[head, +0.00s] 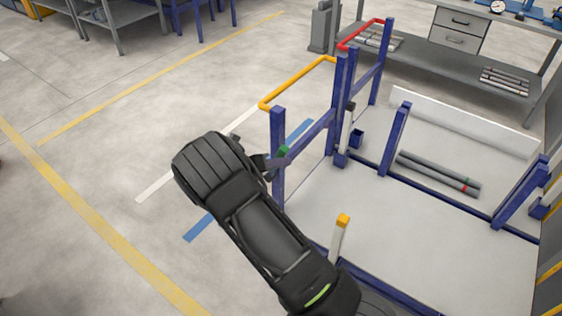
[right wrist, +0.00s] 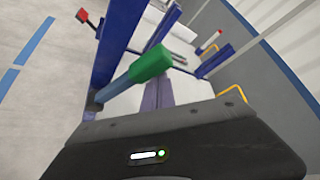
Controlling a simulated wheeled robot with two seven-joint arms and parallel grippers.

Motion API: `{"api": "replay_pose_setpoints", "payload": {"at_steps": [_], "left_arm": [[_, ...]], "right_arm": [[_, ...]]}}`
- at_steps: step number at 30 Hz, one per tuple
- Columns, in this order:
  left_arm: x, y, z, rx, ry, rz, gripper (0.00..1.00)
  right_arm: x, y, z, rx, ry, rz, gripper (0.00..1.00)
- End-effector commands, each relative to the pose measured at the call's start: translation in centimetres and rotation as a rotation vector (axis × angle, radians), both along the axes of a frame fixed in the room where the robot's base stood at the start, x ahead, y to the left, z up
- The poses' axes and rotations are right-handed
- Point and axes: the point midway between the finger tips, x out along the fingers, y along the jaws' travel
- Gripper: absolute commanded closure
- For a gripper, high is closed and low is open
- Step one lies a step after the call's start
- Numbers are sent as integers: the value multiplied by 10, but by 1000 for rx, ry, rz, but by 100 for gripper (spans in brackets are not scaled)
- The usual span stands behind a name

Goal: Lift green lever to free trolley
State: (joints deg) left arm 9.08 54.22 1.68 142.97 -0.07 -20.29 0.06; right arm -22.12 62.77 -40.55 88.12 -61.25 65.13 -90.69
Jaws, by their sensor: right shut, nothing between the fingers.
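The trolley (head: 430,235) is a low grey-white deck with blue posts and rails. The green lever (head: 284,151) sits by the trolley's near-left blue post, and only its small green end shows in the head view. In the right wrist view the green lever (right wrist: 150,65) is close and large, a green grip on a blue-grey rod, tilted up to the right. My right gripper (head: 272,165) is shut and empty, right beside the lever's green end; I cannot tell whether it touches. In the right wrist view the fingertips are not clear. My left gripper is not in view.
Yellow (head: 297,84) and red (head: 360,33) handles top the blue posts. Grey pipes (head: 438,174) lie on the trolley. A yellow-capped white post (head: 340,236) stands near my right arm. A grey workbench (head: 440,65) is behind. The floor at left is clear.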

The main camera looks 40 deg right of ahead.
Motion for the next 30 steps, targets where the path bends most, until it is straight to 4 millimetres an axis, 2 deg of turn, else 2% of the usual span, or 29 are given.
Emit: {"api": "replay_pose_setpoints", "payload": {"at_steps": [11, 23, 30], "left_arm": [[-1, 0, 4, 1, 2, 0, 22], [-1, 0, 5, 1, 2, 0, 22], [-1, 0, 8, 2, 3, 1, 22]], "right_arm": [[4, 1, 6, -3, -7, 7, 100], [1, 1, 4, -1, -4, 4, 100], [-8, 4, -5, -1, -2, 4, 100]]}}
